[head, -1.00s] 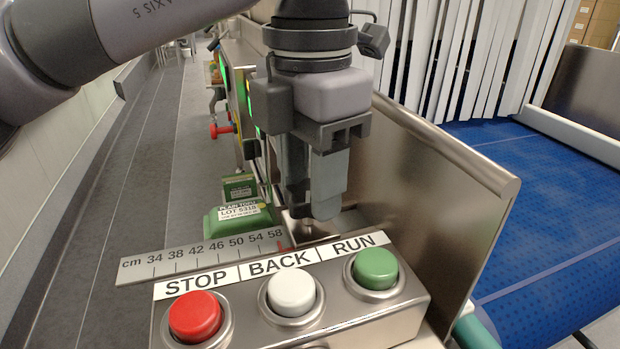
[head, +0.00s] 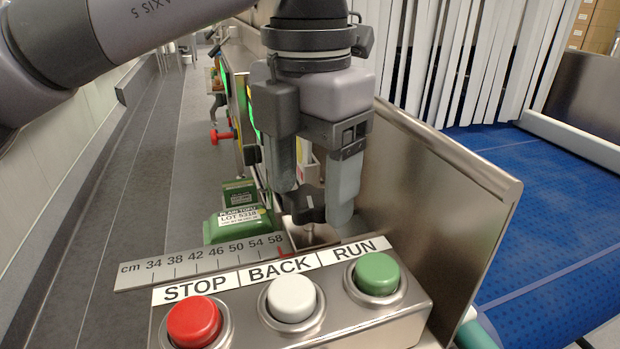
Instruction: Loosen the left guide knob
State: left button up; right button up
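A dark lobed knob (head: 304,205) stands on a short metal stem behind the button box, at the foot of the steel side wall. It is the only guide knob I can make out. My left gripper (head: 314,200) points down over it, one finger on each side. The left finger's tip is partly hidden behind the knob. My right gripper is not in view.
The button box (head: 400,318) in front carries red STOP (head: 193,320), white BACK (head: 291,298) and green RUN (head: 376,273) buttons. A centimetre scale (head: 200,262) and a green tofu pack (head: 235,224) lie left of the knob. A steel wall (head: 425,190) rises close on the right.

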aim_at(309, 194)
pick_arm(q)
jog(key=shift+r+p, duration=0.4)
jog(key=shift+r, duration=3.15)
